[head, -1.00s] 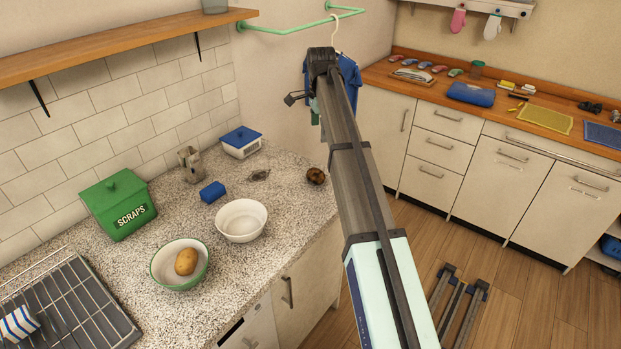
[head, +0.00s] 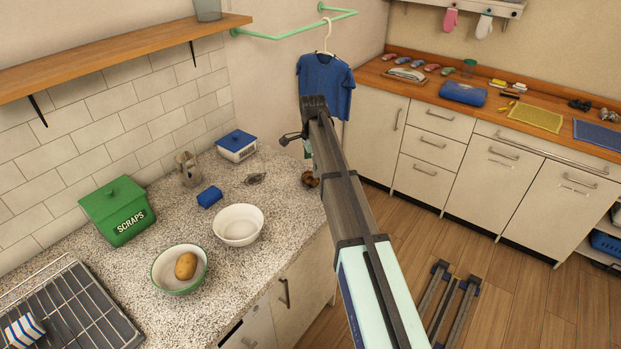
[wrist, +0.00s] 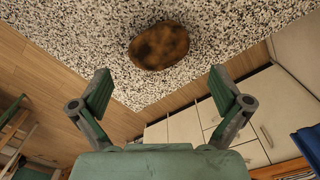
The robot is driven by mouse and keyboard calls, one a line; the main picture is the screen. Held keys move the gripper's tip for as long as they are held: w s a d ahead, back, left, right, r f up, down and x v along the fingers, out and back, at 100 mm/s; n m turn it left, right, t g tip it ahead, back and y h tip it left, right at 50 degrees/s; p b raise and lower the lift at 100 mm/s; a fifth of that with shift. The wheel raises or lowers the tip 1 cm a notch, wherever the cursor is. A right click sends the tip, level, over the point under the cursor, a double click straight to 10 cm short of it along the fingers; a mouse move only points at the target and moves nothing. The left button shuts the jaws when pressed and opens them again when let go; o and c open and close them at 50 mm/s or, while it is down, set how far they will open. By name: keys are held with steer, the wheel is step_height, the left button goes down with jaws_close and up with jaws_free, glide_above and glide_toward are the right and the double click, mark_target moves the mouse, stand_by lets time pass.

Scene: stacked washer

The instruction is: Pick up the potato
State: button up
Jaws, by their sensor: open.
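A dark brown, blotchy lump (wrist: 159,46), which looks like a potato, lies on the speckled counter near its edge. In the head view this lump (head: 309,180) is partly hidden behind my arm. A paler, smooth tan potato (head: 186,266) sits in a green-rimmed white bowl (head: 161,281). My gripper (wrist: 161,88) is open and empty, with its two green-padded fingers spread apart. In the wrist view the dark lump shows beyond the fingertips, roughly centred between them and not touching them. In the head view my gripper is mostly hidden by my arm.
A plain white bowl (head: 238,226), a blue block (head: 209,197), a green scraps bin (head: 117,211) and a blue-lidded box (head: 237,147) stand left of the dark lump. A blue shirt (head: 326,85) hangs behind my arm. The counter around the lump is clear.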

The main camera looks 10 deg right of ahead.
mark_target(311, 174)
steer(key=shift+s+a+f+p, duration=0.1)
steer(key=shift+f+p, duration=0.4)
steer(key=shift+f, duration=0.05)
steer(key=shift+a+f+p, duration=0.1)
steer(key=shift+f+p, duration=0.65)
steer(key=shift+f, duration=1.2)
steer(key=c, duration=1.1)
